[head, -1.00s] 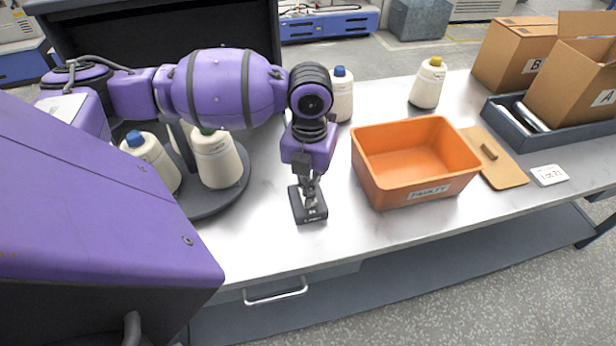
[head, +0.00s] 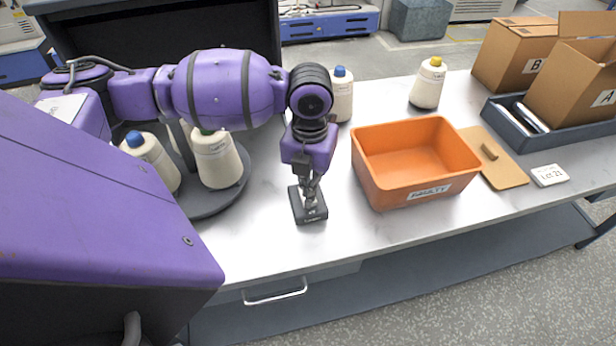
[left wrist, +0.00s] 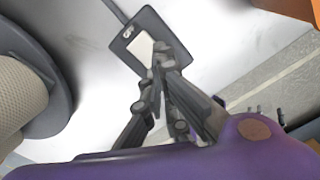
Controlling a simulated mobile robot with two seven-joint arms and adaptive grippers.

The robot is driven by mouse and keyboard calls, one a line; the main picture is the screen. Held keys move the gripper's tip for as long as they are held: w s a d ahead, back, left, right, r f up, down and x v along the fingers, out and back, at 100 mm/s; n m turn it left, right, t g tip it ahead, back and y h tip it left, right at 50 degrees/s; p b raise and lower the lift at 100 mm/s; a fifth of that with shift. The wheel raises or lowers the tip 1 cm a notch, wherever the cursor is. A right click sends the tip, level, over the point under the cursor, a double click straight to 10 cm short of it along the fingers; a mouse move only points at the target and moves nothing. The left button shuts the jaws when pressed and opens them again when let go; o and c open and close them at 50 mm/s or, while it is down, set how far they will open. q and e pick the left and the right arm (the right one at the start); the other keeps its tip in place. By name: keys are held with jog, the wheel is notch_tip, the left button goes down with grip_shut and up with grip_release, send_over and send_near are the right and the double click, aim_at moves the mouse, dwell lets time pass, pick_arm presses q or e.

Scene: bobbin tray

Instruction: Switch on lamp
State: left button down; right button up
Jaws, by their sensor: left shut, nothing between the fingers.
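A small dark switch box (head: 313,219) lies on the bench, left of the orange bin. My left gripper (head: 310,203) points down at it, shut and empty, with its fingertips on or just above the box. In the left wrist view the switch box (left wrist: 123,45) shows a pale rocker face and a cable leaving its top corner. The fingertips (left wrist: 162,50) overlap the rocker's edge there; whether they press it I cannot tell. No lamp head is recognisable in view. My right gripper is not in view.
An orange bin (head: 372,182) labelled FAULTY stands right of my left gripper. A round dark tray (head: 222,204) with cream bobbins is at the left. A yellow-topped bobbin (head: 428,85) stands at the back. Cardboard boxes (head: 515,52) are at the right. The bench front is clear.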

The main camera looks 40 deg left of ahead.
pick_arm(q)
jog(key=shift+f, duration=1.15)
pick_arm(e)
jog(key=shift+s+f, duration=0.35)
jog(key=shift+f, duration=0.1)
pick_arm(q)
jog(key=shift+s, duration=0.1)
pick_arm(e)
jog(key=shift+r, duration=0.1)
pick_arm(q)
jog(key=shift+r, duration=0.7)
jog(key=shift+r+p, duration=1.75)
jog(key=shift+r, duration=1.1)
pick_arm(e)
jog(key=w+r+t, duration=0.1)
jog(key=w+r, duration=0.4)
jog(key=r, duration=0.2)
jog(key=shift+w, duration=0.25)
pick_arm(q)
jog(key=shift+f, duration=0.1)
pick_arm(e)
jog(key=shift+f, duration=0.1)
